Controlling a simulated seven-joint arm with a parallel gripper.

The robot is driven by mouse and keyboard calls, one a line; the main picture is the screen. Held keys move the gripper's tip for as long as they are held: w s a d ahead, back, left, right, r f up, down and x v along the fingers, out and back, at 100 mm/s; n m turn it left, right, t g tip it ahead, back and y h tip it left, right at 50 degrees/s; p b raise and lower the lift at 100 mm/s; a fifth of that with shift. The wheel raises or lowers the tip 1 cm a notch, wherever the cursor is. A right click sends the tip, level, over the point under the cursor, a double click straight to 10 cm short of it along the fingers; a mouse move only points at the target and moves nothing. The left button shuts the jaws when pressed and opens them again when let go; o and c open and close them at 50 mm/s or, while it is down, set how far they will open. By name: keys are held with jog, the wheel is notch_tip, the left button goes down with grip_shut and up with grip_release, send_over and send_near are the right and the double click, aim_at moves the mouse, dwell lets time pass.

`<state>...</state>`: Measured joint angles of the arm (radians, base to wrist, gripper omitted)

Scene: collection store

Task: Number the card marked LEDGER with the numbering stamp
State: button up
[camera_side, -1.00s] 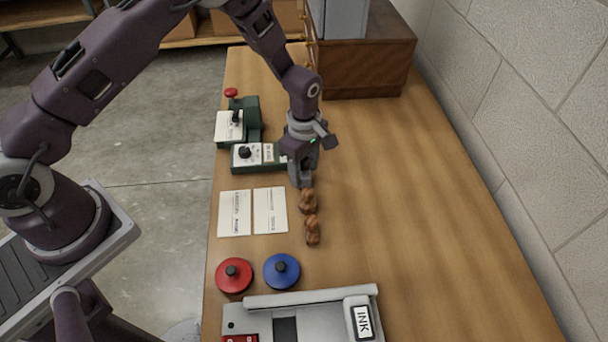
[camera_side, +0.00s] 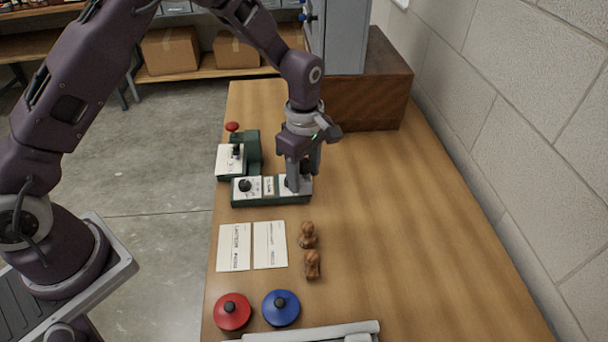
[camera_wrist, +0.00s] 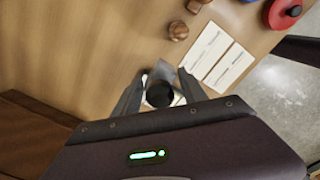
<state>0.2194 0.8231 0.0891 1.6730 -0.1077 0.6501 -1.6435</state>
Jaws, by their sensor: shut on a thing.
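My gripper (camera_side: 293,188) is at the right end of a low green base (camera_side: 270,201) with white panels. In the wrist view its fingers (camera_wrist: 160,90) are shut on a dark round knob (camera_wrist: 159,94). A second black knob (camera_side: 245,186) stands on the base's left panel. Behind is a green device with a red knob (camera_side: 232,127) and a white card or plate (camera_side: 230,160). I cannot tell which is the numbering stamp. Two white cards lie on the table, a left card (camera_side: 227,255) and a right card (camera_side: 264,258); I cannot make out LEDGER on either.
Two small brown figures (camera_side: 307,235) (camera_side: 313,265) stand right of the cards. A red round knobbed thing (camera_side: 232,312) and a blue one (camera_side: 281,308) are in front. A wooden cabinet (camera_side: 365,95) stands at the back. The table's right side is clear.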

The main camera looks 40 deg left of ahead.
aim_at(304, 160)
jog(key=c, duration=0.3)
notch_tip(304, 160, up, 6)
jog(key=shift+a+r, duration=0.1)
jog(key=s+a, duration=0.2)
jog(key=a, duration=1.1)
jog(key=s+a, duration=0.2)
jog(key=a, duration=1.2)
jog(key=f, duration=0.5)
jog(key=shift+s+f, duration=0.2)
jog(key=shift+f, duration=0.05)
jog(key=shift+f, duration=0.1)
jog(key=shift+w+d+f, duration=0.15)
jog(key=shift+f, duration=0.9)
jog(key=shift+w+d+f, duration=0.15)
jog(key=shift+f, duration=0.9)
jog(key=shift+w+d+f, duration=0.15)
jog(key=shift+f, duration=0.9)
jog(key=shift+f, duration=0.5)
